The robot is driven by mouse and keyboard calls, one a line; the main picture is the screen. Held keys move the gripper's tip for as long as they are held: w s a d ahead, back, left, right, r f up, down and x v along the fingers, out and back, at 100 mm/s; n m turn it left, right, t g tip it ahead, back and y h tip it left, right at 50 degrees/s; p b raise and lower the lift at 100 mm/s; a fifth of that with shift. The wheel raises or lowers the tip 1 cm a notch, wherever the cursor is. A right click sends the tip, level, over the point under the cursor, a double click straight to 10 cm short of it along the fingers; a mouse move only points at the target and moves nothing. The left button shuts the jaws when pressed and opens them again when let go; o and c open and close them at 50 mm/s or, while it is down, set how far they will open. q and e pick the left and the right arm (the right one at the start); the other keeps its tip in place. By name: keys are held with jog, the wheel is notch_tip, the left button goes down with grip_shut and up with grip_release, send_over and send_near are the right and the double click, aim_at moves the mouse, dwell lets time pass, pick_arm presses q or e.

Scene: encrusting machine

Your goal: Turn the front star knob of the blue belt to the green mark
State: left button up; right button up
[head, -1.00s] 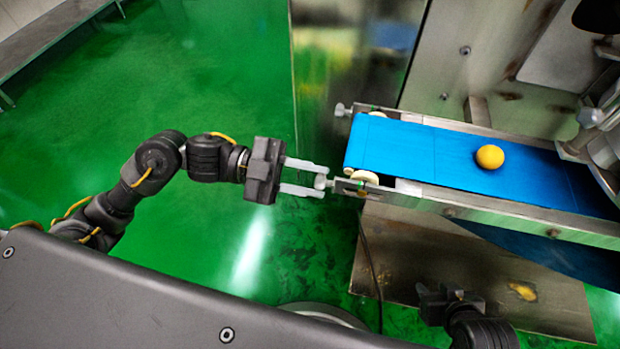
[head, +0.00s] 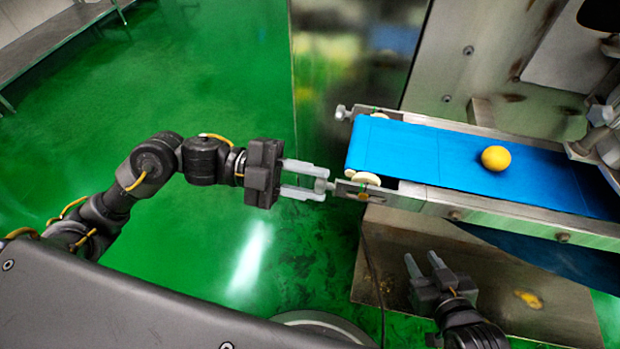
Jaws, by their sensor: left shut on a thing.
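The blue belt (head: 430,156) runs from the middle of the view to the right, on a metal frame. The front star knob (head: 321,186) is a small pale knob at the near left corner of the frame. My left gripper (head: 322,184) reaches in from the left, and its two pale fingers are closed around the knob. The fingers partly hide the knob. A green mark (head: 363,188) seems to show on the frame beside the knob, but it is very small. My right gripper (head: 424,262) is below the belt, its fingers apart and empty.
A yellow ball (head: 496,158) rests on the belt. A second knob (head: 342,112) sits at the belt's far left corner. A metal machine housing stands behind. A cable hangs below the belt's left end. The green floor at left is clear.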

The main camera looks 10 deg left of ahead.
pick_arm(q)
jog(key=o, duration=1)
jog(key=a, duration=1.1)
